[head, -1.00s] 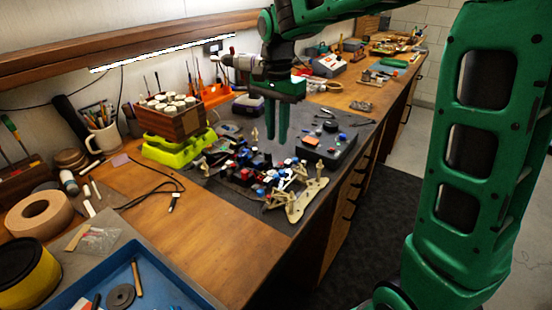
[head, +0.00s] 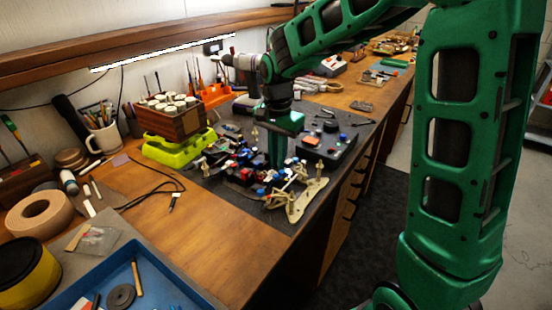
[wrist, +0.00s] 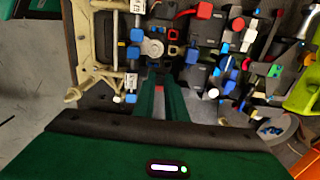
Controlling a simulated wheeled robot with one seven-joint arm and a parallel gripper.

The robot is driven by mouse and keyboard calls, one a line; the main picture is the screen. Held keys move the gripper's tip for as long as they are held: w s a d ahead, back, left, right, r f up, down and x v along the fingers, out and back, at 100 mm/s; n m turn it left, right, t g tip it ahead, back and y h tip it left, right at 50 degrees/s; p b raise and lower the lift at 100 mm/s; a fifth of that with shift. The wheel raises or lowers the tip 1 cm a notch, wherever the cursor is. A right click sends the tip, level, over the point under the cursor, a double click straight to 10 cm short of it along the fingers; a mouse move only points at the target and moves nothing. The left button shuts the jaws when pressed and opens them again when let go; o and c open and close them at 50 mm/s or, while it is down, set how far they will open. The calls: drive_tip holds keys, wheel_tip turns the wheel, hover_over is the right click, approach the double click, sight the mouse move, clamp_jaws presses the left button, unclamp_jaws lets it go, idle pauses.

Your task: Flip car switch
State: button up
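The car is an open chassis with beige frame and arm parts (head: 308,199) and a cluster of black, red and blue parts. It sits on the dark mat on the bench. In the wrist view its beige end (wrist: 84,50) is at the left and its electronics (wrist: 203,60) fill the top middle. I cannot make out which part is the switch.
A dark box with small parts (head: 328,143) lies just right of my gripper. A blue tray (head: 165,290) is in front. Bare wood (head: 215,240) lies between tray and mat.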

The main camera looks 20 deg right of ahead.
drive_tip(key=shift+w, duration=0.15)
clamp_jaws()
drive_tip(key=shift+w+d+g+y, duration=0.1)
drive_tip(key=shift+d+g+y, duration=0.15)
drive_tip(key=shift+g+y, duration=0.35)
drive_tip(key=shift+w+d+g+y, duration=0.2)
drive_tip(key=shift+g+y, duration=0.15)
drive_tip(key=shift+y, duration=0.25)
drive_tip(key=shift+w+d+g+y, duration=0.15)
drive_tip(key=shift+g+y, duration=0.2)
drive_tip(key=shift+y, duration=0.25)
drive_tip(key=shift+s, duration=0.15)
drive_tip(key=shift+o, duration=2.2)
unclamp_jaws()
drive_tip(key=shift+r, duration=0.1)
drive_tip(key=v, duration=1)
drive_tip(key=shift+d+r, duration=0.15)
drive_tip(key=shift+r, duration=0.1)
